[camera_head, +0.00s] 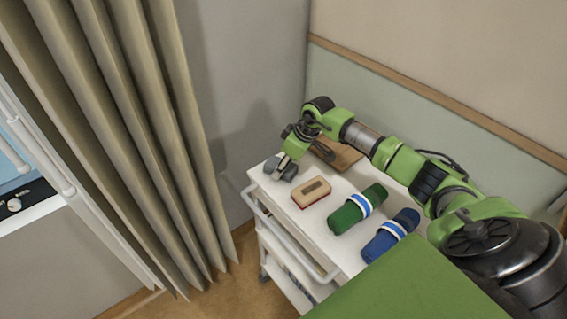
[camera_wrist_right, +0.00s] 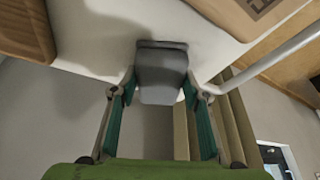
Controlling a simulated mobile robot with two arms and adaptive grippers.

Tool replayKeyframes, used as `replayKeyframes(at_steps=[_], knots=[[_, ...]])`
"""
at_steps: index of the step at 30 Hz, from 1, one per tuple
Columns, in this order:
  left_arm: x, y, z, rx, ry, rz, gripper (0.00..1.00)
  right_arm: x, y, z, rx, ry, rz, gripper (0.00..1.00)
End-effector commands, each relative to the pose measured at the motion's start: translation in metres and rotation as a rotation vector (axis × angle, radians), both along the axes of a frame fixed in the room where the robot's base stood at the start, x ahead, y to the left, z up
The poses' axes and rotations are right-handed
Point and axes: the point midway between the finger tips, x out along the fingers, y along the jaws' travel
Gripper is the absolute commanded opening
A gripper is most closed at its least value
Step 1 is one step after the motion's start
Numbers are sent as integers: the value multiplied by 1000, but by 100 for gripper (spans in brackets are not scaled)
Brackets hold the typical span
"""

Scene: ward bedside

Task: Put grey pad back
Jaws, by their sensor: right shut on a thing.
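The grey pad (camera_wrist_right: 162,72) is a small dark grey block between the two fingers of my right gripper (camera_wrist_right: 160,95) in the right wrist view. My right gripper is shut on it. In the head view, my right gripper (camera_head: 281,166) is at the far left corner of the white trolley top (camera_head: 325,237), and the grey pad (camera_head: 289,173) shows beside the fingers. I cannot tell whether the pad touches the trolley top. My left gripper is not in view.
A cream and red block (camera_head: 311,191) lies close by on the trolley. A brown board (camera_head: 342,157) lies behind, partly under my arm. A green roll (camera_head: 357,209) and a blue roll (camera_head: 391,235) lie to the right. A rail (camera_head: 287,237) runs along the trolley's front; a curtain (camera_head: 130,130) hangs left.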

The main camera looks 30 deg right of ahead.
Motion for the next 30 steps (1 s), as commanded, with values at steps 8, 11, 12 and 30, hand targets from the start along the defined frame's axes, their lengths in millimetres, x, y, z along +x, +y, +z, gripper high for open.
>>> replayKeyframes(at_steps=[8, 11, 12, 30], knots=[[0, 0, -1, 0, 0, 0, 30, 0, 0, -1, 0, 0, 0, 58], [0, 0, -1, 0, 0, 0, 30, 0, 0, -1, 0, 0, 0, 59], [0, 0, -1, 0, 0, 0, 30, 0, 0, -1, 0, 0, 0, 59], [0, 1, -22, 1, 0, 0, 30, -19, -12, 52, -4, -5, 1, 59]])
